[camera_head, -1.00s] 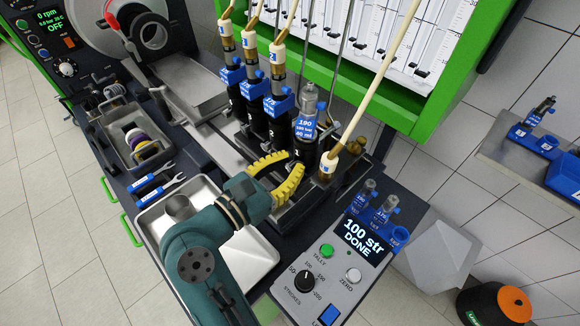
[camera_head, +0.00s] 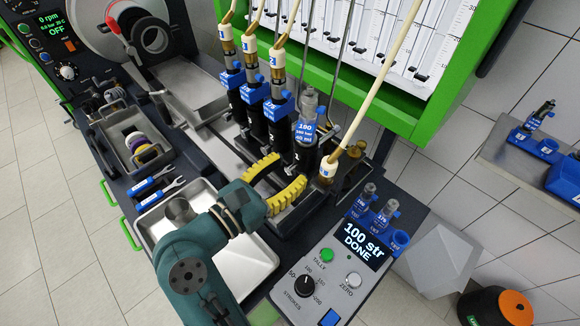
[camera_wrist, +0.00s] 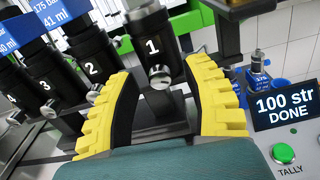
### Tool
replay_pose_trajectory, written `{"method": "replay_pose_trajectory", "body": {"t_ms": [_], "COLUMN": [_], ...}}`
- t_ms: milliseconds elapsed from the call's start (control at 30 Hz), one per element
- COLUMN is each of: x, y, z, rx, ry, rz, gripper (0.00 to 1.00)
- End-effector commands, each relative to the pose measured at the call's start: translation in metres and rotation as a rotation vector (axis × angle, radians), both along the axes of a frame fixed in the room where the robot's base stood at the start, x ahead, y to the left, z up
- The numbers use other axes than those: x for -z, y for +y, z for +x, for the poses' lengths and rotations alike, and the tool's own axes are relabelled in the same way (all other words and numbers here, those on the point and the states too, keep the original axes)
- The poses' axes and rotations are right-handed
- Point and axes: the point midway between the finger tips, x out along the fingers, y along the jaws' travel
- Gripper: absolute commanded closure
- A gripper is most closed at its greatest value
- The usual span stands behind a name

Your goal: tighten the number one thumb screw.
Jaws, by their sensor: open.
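The number one holder (camera_head: 305,158) is a black cylinder marked 1, with a blue 190 bar label above. Its thumb screw (camera_wrist: 162,75) is a small silver knob below the 1 in the wrist view. My gripper (camera_head: 288,169) has yellow ribbed fingers and is open and empty, just in front of this holder. In the wrist view my gripper (camera_wrist: 163,68) has one finger to each side of the screw, with visible gaps. I cannot tell how deep the tips reach. In the head view the screw is hard to make out.
The number two holder (camera_wrist: 91,68) and its screw stand close to my left finger. The control box (camera_head: 328,275) reads "100 str DONE" and lies right of my gripper. A metal tray (camera_head: 240,262) is below my arm. A hose with a white fitting (camera_head: 328,166) rises right of holder one.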

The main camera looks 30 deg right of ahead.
Motion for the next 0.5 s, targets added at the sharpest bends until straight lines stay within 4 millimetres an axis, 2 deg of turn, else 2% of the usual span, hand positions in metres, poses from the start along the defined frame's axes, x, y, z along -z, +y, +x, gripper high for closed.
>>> {"method": "replay_pose_trajectory", "body": {"t_ms": [300, 500], "x": [-0.003, -0.004], "y": [0.074, 0.100], "z": [-0.026, -0.036], "rx": [-0.007, -0.003], "ry": [0.000, 0.000], "rz": [0.000, 0.000], "gripper": [0.51, 0.51]}}
